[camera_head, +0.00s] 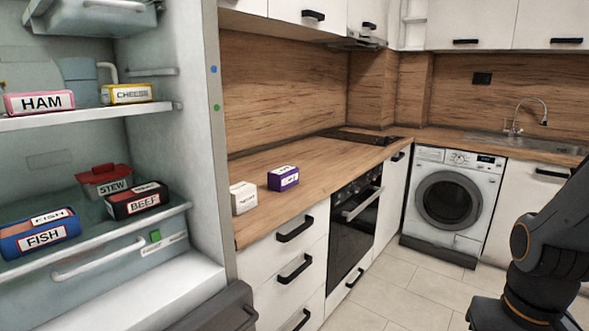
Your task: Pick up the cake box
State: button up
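No box carries a label that I can clearly read as cake. Two small boxes stand near the front left end of the wooden counter (330,158): a purple box (283,178) with white labels, and a white box (243,197) to its left. The print on both is too small to read, so I cannot tell whether either is the cake box. The two boxes are apart. Part of my dark arm shows at the right edge, well away from them. My gripper is out of view.
An open fridge at left holds ham (39,102), cheese (127,94), stew (104,181), beef (137,200) and fish (41,233). Its side wall (185,130) stands beside the counter. A washing machine (452,203) is at the back. The counter beyond the purple box is clear.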

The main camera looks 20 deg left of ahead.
aim_at(281, 179)
jog(key=i, duration=0.85)
jog(key=z, duration=0.7)
jog(key=i, duration=2.1)
jog(key=u, duration=3.4)
jog(key=i, duration=0.5)
